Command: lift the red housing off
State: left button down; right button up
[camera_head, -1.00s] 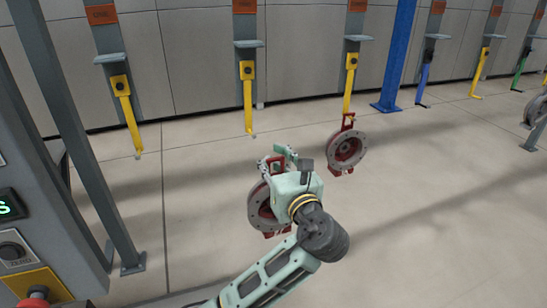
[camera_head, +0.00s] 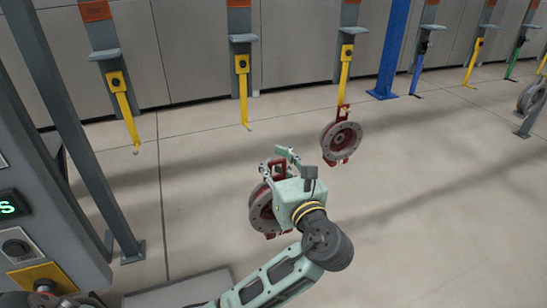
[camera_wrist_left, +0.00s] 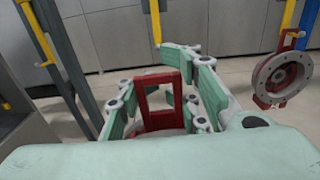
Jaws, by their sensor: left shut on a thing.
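My left gripper (camera_head: 284,162) is shut on a red housing (camera_head: 262,212) by the red loop frame at its top. The housing has a round grey flange and hangs below the gripper in the air, partly hidden by the gripper. In the left wrist view the red frame (camera_wrist_left: 158,102) stands between the green fingers (camera_wrist_left: 160,75). A second red housing (camera_head: 341,137) of the same kind hangs from a yellow hook (camera_head: 344,75) to the right and behind; it also shows in the left wrist view (camera_wrist_left: 285,76). The held housing is apart from any hook. My right gripper is not in view.
Empty yellow hooks (camera_head: 242,90) hang to the left along the wall, with blue and green ones farther right. A blue post (camera_head: 391,60) stands behind. A grey cabinet (camera_head: 45,215) and post are at left. The floor in the middle is clear.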

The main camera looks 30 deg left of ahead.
pick_arm(q)
jog(key=shift+r+p+v, duration=0.15)
jog(key=shift+p+v, duration=0.3)
jog(key=shift+v, duration=0.25)
jog(key=shift+r+p+v, duration=0.1)
jog(key=shift+p+v, duration=0.3)
jog(key=shift+v, duration=0.3)
jog(key=shift+p+v, duration=0.75)
jog(key=shift+v, duration=0.15)
jog(key=shift+p+v, duration=1.4)
jog(key=shift+v, duration=1.3)
jog(key=shift+a, duration=0.1)
